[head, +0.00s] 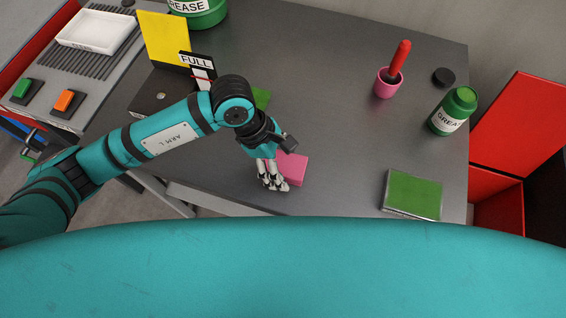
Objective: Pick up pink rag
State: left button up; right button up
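The pink rag (294,168) lies folded on the grey table (330,95) near its front edge. My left gripper (273,183) is over the left side of the rag, its fingers pointing down, and covers part of it. Whether the fingers touch the rag or close on it cannot be told from this view. My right gripper is not in view.
A green flat pack (413,195) lies at the front right. Behind it are a green grease jar (453,111), a black lid (443,77) and a pink cup (387,84) with a red-handled brush. Red bins (520,125) stand at right. The table's middle is clear.

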aim_at(289, 164)
pick_arm(q)
jog(key=shift+s, duration=0.1)
jog(key=c, duration=0.7)
jog(key=shift+c, duration=0.8)
jog(key=shift+r+p, duration=0.35)
jog(key=shift+p, duration=0.35)
jog(key=r+b, duration=0.2)
jog(key=r, duration=0.1)
jog(key=shift+w, duration=0.2)
jog(key=shift+s+d+r+b, duration=0.3)
jog(key=shift+s+d+b, duration=0.4)
jog(key=shift+s, duration=1.95)
jog(key=shift+s+d+r+b, duration=0.4)
jog(key=shift+s+b, duration=0.45)
jog(key=shift+s, duration=1.75)
jog(key=shift+s+d+r+b, duration=0.2)
jog(key=shift+s+d+b, duration=0.5)
jog(key=shift+s, duration=1.95)
